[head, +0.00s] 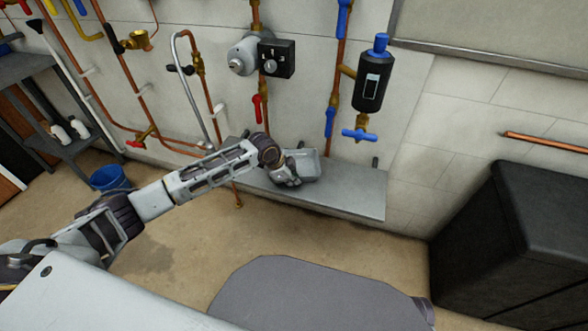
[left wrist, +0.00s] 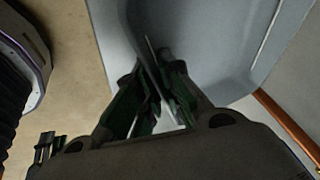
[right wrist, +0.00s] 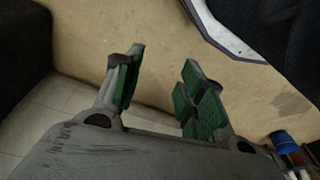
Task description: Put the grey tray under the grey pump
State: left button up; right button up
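The grey tray (head: 304,163) is a shallow open tray at the wall shelf, below and slightly right of the grey pump (head: 243,57), which has a black control box on its right. My left gripper (head: 292,177) is at the tray's near left side. In the left wrist view its fingers (left wrist: 152,78) are closed on the rim of the tray (left wrist: 205,40). I cannot tell whether the tray touches the shelf or is held just above it. My right gripper (right wrist: 163,62) is open and empty over the floor, seen only in the right wrist view.
The grey shelf (head: 345,193) has bare room right of the tray. Copper pipes run down the wall around the pump. A black pump (head: 372,82) with blue valves hangs to the right. A blue bucket (head: 109,178) and a black cabinet (head: 515,230) stand on the floor.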

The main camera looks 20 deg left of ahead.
pick_arm(q)
grip_shut()
pick_arm(e)
jog(key=shift+f, duration=0.2)
pick_arm(q)
jog(key=shift+r, duration=0.1)
jog(key=shift+r, duration=0.5)
notch_tip(320, 180, up, 6)
jog(key=shift+r+p, duration=0.15)
jog(key=shift+p, duration=0.85)
jog(key=shift+r+p, duration=0.3)
jog(key=shift+r, duration=1)
pick_arm(e)
jog(key=shift+s+d+f, duration=0.1)
jog(key=shift+d+f, duration=0.1)
jog(key=shift+f, duration=0.75)
jog(key=shift+s+d+f, duration=0.1)
jog(key=shift+d+f, duration=0.15)
jog(key=shift+f, duration=0.65)
jog(key=shift+d+f, duration=0.2)
jog(key=shift+f, duration=0.75)
pick_arm(q)
jog(key=shift+w+r, duration=0.1)
jog(key=shift+r, duration=0.05)
pick_arm(e)
jog(key=shift+a, duration=0.2)
